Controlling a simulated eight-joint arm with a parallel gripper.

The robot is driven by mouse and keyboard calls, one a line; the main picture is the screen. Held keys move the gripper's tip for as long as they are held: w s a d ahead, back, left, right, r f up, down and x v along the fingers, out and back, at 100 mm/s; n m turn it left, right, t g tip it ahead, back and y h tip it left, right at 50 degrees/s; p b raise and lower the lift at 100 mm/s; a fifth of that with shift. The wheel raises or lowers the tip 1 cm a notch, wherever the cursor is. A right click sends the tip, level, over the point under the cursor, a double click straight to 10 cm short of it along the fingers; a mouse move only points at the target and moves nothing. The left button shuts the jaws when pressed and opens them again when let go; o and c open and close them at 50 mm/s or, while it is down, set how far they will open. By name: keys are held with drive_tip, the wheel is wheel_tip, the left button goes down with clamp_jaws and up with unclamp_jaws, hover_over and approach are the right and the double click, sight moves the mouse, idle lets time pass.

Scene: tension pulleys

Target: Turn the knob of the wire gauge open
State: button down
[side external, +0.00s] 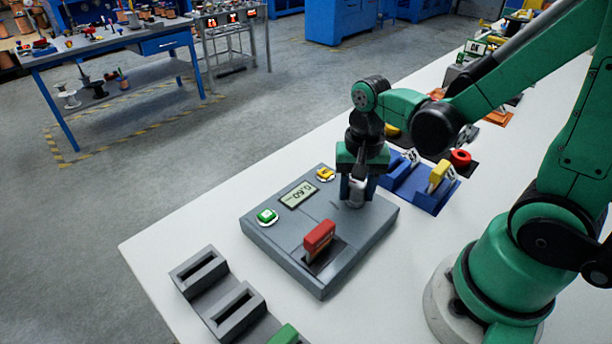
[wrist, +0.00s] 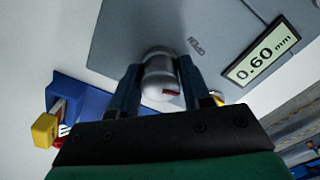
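The wire gauge (side external: 275,243) is a flat grey box on the white table, with a display (side external: 299,194) that reads 0.60 mm, also legible in the wrist view (wrist: 259,52). Its knob (wrist: 160,80) is a silver rounded piece with a small red mark. My gripper (side external: 358,188) points down over the gauge's far right corner. In the wrist view its two dark fingers lie against both sides of the knob, with no clear gap. Small lettering (wrist: 195,45), apparently OPEN, is beside the knob. The knob is partly hidden by my fingers in the side view.
The gauge carries a green button (side external: 267,216), a yellow button (side external: 325,174) and a red block (side external: 319,237) in a slot. Grey slotted holders (side external: 236,310) stand in front. The left table area is clear.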

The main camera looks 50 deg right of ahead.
idle(0.3)
drive_tip(key=n, duration=0.5)
drive_tip(key=shift+n, duration=0.4)
drive_tip(key=n, duration=0.5)
drive_tip(key=shift+n, duration=0.7)
drive_tip(key=shift+c, duration=2)
unclamp_jaws()
drive_tip(key=shift+r, duration=0.1)
